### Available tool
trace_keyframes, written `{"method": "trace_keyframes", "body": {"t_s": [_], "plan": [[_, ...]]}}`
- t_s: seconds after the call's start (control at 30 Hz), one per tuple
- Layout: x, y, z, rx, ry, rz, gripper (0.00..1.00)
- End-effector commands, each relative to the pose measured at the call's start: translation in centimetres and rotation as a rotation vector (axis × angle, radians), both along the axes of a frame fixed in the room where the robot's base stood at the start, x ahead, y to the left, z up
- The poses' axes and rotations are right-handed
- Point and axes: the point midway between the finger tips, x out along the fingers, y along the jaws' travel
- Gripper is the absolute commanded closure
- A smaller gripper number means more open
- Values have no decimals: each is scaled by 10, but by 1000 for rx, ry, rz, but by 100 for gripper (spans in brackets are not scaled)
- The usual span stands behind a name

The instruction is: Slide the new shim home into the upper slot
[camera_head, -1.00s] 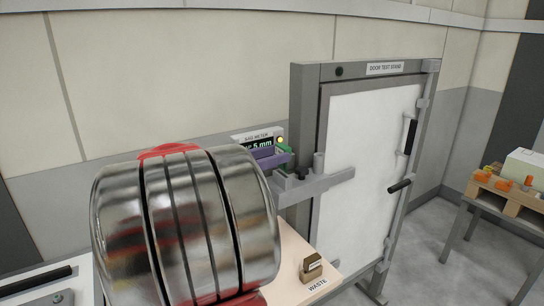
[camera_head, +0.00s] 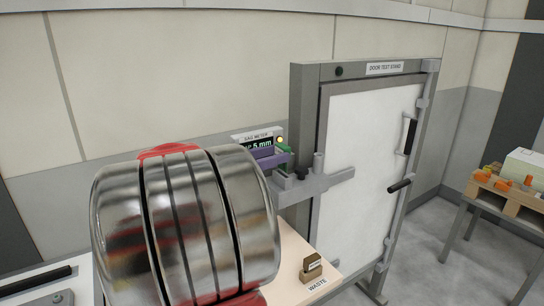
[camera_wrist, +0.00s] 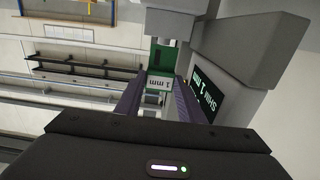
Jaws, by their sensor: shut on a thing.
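In the wrist view my gripper (camera_wrist: 158,90) has its two purple fingers closed on the green shim (camera_wrist: 162,57), whose white face is marked 1 mm. The shim's far end points at a grey bracket (camera_wrist: 168,22) at the top of the view. I cannot tell whether it touches the bracket or is inside the upper slot. In the head view my gripper (camera_head: 274,157) is mostly hidden behind my shiny arm link. A bit of the green shim (camera_head: 285,150) shows beside the grey hinge bracket (camera_head: 318,183) of the door test stand (camera_head: 305,130).
The sag meter (camera_head: 258,140) stands behind my gripper, its reading partly covered. A brown block (camera_head: 312,266) sits by the WASTE label on the pale bench (camera_head: 293,250).

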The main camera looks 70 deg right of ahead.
Motion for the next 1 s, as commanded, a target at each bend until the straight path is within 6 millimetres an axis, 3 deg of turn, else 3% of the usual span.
{"method": "trace_keyframes", "body": {"t_s": [1.0], "plan": [[-1, -1, -17, 1, 1, -2, 86]]}}
